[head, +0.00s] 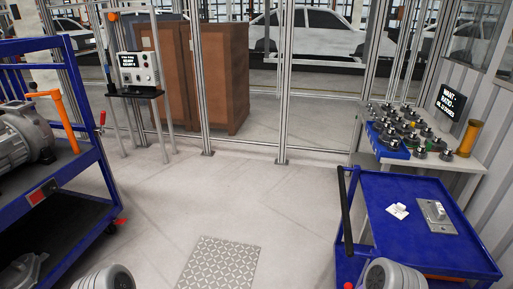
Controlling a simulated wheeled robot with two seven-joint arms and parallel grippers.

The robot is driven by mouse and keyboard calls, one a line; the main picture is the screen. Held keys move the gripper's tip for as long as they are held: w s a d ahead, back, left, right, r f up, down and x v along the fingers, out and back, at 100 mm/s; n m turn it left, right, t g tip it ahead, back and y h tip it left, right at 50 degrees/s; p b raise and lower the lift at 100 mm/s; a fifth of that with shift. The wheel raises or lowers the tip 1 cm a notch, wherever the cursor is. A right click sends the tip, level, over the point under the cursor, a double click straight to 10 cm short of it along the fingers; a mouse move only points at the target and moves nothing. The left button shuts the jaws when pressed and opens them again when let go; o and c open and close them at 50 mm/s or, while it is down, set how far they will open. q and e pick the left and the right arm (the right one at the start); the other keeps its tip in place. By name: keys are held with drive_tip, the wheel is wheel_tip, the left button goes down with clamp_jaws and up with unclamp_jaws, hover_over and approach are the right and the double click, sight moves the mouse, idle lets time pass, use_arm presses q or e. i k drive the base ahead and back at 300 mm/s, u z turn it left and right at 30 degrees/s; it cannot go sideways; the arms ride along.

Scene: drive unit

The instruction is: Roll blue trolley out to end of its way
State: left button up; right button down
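A blue trolley (450,247) stands at the lower right, with a flat blue top and raised edges. A black bar (345,215) runs along its left side, with a red part near its foot. On its top lie a small white piece (397,210) and a grey metal plate with a raised part (436,216). The trolley's lower part is cut off by the picture's bottom edge. Rounded grey parts of my own arms show at the bottom left and bottom right. Neither gripper shows.
A blue two-level cart (88,157) with a grey motor (22,135) and an orange handle stands at left. A table (470,163) with several dark parts is behind the trolley. Metal-framed fencing (283,80) closes the back. The middle floor (225,190) is clear, with a patterned plate (219,264).

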sight(446, 261)
drive_tip(key=u, duration=0.45)
drive_tip(key=i, duration=0.8)
drive_tip(key=z, duration=2.55)
